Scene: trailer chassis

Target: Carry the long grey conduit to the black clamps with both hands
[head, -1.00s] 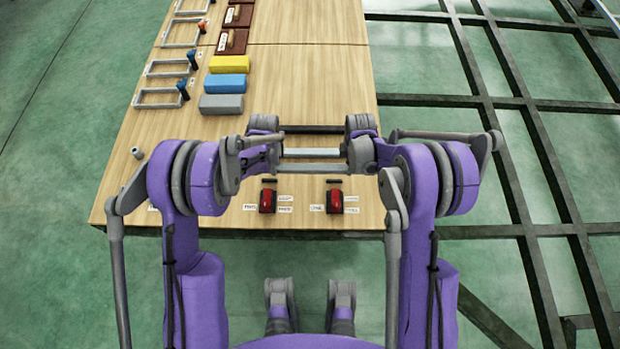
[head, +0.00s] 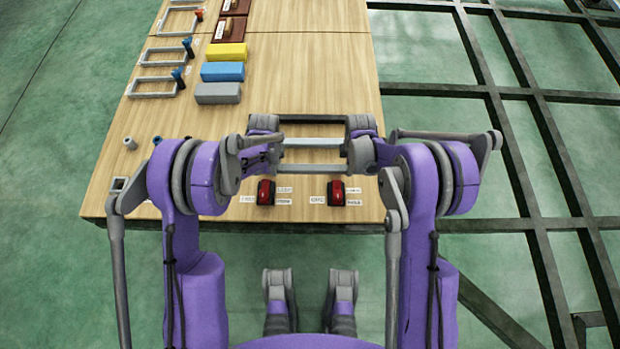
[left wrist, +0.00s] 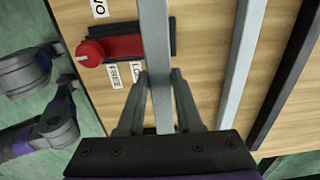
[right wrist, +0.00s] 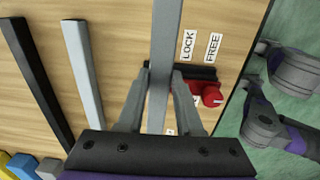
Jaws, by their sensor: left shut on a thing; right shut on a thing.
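The long grey conduit (head: 312,169) is level and spans between my two grippers. My left gripper (left wrist: 160,75) is shut on the conduit, and my right gripper (right wrist: 160,72) is shut on it too. The left clamp (head: 266,192), a red body on a black base, is on the table near its front edge. The right clamp (head: 337,192) is alike. In the wrist views the conduit crosses over the black base of the left clamp (left wrist: 120,46) and of the right clamp (right wrist: 196,92). I cannot tell its height above them. In the head view my wrists hide the fingertips.
A light grey bar (head: 312,143) and a dark bar (head: 312,119) lie beyond the conduit. Yellow (head: 228,52), blue (head: 222,71) and grey (head: 218,93) blocks sit on the left. LOCK and FREE labels flank the clamps. A dark metal frame (head: 490,92) stands right of the table.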

